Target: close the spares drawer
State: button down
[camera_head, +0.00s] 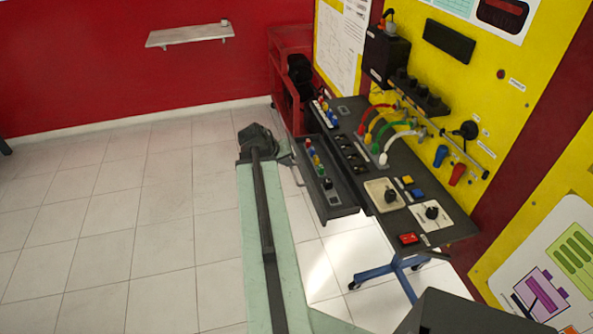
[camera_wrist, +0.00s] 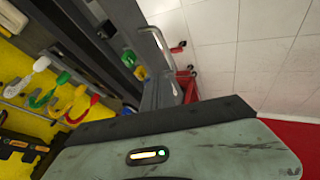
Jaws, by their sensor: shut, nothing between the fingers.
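The spares drawer (camera_head: 336,211) stands pulled out from the left side of the dark bench in the head view. It is a long dark tray with small coloured parts in it. My gripper (camera_head: 287,158) is shut and empty, beside the drawer's outer side near its far end. I cannot tell whether it touches the drawer. In the wrist view, the grey gripper housing fills the bottom, and coloured parts show at upper left. The fingertips are hard to make out there.
The bench top (camera_head: 372,165) carries switches, knobs and coloured hoses. A yellow panel (camera_head: 455,75) stands behind it. A red cart (camera_head: 290,75) is beyond the bench's far end. A wall shelf (camera_head: 190,35) hangs at the back. The tiled floor at left is clear.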

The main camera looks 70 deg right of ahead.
jog(key=b, duration=0.8)
send_near(301, 172)
jog(key=x, duration=0.4)
jog(key=shift+s+f, duration=0.1)
jog(key=shift+f, duration=0.1)
jog(key=shift+r, duration=0.1)
